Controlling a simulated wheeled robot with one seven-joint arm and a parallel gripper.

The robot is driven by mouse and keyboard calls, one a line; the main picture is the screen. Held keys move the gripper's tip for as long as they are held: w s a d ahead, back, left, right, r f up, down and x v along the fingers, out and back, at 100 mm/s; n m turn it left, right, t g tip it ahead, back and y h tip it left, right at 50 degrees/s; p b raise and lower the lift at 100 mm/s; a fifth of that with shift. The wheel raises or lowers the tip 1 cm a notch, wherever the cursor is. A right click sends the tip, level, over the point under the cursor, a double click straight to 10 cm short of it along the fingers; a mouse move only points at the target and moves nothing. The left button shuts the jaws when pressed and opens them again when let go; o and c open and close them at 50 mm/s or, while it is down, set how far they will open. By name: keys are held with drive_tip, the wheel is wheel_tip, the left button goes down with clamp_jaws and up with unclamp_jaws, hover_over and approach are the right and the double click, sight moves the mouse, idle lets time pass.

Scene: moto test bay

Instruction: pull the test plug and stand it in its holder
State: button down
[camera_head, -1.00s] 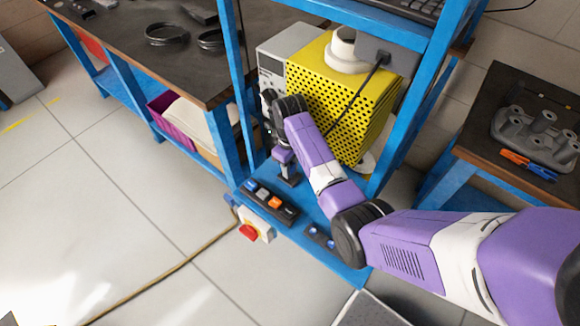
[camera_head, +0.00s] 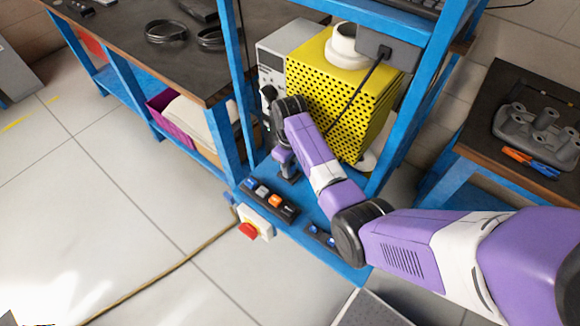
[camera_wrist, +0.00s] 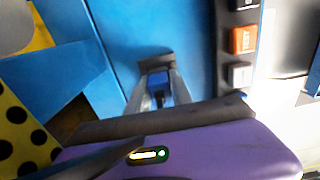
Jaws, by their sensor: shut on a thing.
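My gripper (camera_head: 287,172) points down at the blue lower shelf, in front of the grey instrument (camera_head: 285,65) and the yellow perforated box. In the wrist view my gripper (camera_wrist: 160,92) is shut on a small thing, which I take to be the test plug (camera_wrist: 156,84). Only a dark and blue bit of it shows between the fingers. A dark block (camera_wrist: 154,63) lies at the fingertips, close above the shelf. I cannot tell whether it is the holder, or whether the plug stands in it. The plug is too small to make out in the head view.
A black strip with blue, orange and grey buttons (camera_head: 270,200) lies near the shelf's front edge. A red switch box (camera_head: 253,225) hangs in front. Bare shelf (camera_head: 315,215) lies to the right.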

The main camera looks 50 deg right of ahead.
drive_tip(key=shift+f, duration=0.15)
drive_tip(key=c, duration=1.1)
unclamp_jaws()
drive_tip(key=shift+o, duration=0.2)
wheel_tip(320, 180, up, 8)
drive_tip(key=shift+f+b, duration=0.1)
drive_tip(key=shift+b, duration=0.2)
